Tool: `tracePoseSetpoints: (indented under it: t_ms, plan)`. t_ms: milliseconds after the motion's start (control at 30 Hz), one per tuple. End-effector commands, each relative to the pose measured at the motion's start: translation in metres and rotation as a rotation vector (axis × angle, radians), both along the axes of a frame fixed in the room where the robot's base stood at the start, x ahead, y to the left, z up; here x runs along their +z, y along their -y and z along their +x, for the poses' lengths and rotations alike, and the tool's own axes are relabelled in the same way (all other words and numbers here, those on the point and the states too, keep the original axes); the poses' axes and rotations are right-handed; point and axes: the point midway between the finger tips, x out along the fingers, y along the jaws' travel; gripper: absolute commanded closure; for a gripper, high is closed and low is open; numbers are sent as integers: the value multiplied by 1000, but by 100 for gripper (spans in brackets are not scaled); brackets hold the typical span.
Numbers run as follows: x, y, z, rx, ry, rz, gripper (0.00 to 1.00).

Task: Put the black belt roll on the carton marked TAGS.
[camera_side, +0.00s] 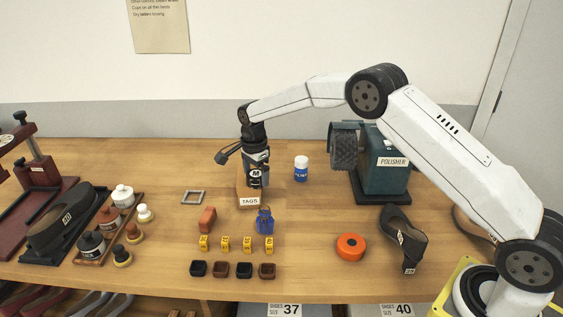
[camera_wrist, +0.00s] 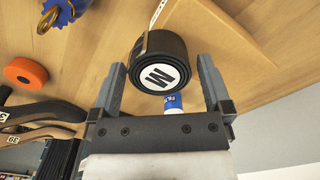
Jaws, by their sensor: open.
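The black belt roll (camera_side: 256,174), with a white disc marked M, shows at the carton marked TAGS (camera_side: 249,201) in the side view. It appears to rest on the carton's top; the fingers partly cover the contact. In the wrist view the roll (camera_wrist: 158,68) lies between and slightly beyond my fingertips, with a visible gap to each finger. My gripper (camera_side: 257,181) is open around the roll, pointing down.
A white-and-blue jar (camera_side: 301,169) stands right of the carton, with the polisher (camera_side: 387,165) beyond. A blue bundle (camera_side: 265,220), a reddish-brown block (camera_side: 207,219) and yellow numbered blocks sit in front. A grey frame (camera_side: 183,197) lies left. An orange roll (camera_side: 351,246) lies front right.

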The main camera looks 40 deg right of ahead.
Motion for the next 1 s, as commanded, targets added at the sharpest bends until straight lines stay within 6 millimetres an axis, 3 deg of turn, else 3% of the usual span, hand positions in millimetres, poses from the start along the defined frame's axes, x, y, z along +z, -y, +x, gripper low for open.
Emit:
tracePoseSetpoints:
  t_ms: [700, 1000]
  plan:
    - [101, 0, 1, 0, 2, 0, 0]
    - [116, 0, 0, 0, 0, 0, 0]
